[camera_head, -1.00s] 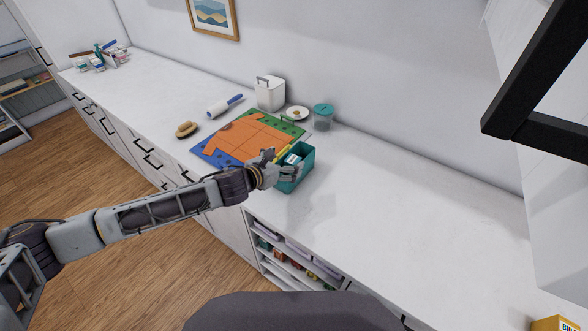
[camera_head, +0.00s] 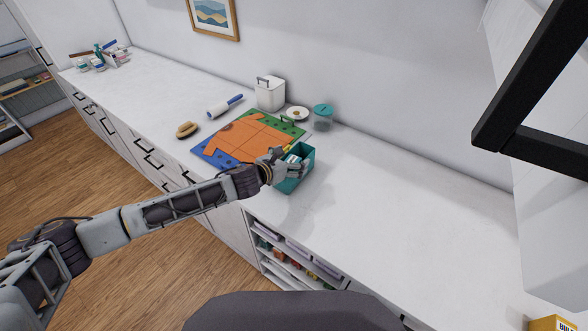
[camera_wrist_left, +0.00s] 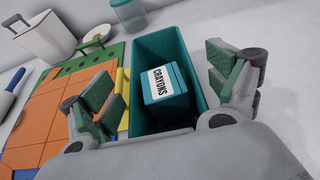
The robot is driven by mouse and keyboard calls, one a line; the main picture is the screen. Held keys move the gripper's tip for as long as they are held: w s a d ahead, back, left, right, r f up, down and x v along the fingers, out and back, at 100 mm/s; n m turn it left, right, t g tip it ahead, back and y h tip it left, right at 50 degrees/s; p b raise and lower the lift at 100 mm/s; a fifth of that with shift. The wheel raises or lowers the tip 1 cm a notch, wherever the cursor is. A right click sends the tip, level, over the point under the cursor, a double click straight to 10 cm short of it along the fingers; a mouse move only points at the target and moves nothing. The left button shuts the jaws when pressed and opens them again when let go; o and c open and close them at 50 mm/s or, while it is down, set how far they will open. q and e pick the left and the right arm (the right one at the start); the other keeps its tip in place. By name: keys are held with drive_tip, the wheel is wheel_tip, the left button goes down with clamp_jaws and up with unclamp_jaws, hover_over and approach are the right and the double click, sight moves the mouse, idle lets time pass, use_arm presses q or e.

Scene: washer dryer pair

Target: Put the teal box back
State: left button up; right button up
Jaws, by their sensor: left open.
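A small teal box labelled CRAYONS (camera_wrist_left: 170,84) sits inside a deeper, open teal bin (camera_wrist_left: 145,52) in the left wrist view. The bin also shows on the counter in the head view (camera_head: 308,163), at the right corner of a colourful board. My left gripper (camera_head: 290,164) is open at the bin. In the left wrist view its green-padded fingers (camera_wrist_left: 163,82) are spread wide, one on each side of the bin and box. I cannot tell whether either finger touches the bin. The lower part of the crayons box is partly hidden by the bin's near wall and my gripper.
The orange, green and blue board (camera_head: 240,141) lies left of the bin. Behind it stand a white canister (camera_head: 270,94), a small plate (camera_head: 298,114) and a teal-lidded jar (camera_head: 322,117). A brush (camera_head: 187,130) and a roller (camera_head: 225,105) lie further left. The counter (camera_head: 400,215) is clear to the right.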

use_arm(q)
drive_tip(key=shift+w+d+f, duration=0.1)
drive_tip(key=shift+w+d, duration=0.05)
drive_tip(key=shift+w, duration=0.05)
idle(0.4)
drive_tip(key=shift+s, duration=0.15)
drive_tip(key=c, duration=1.6)
drive_tip(key=shift+f, duration=0.15)
drive_tip(key=shift+r, duration=5.2)
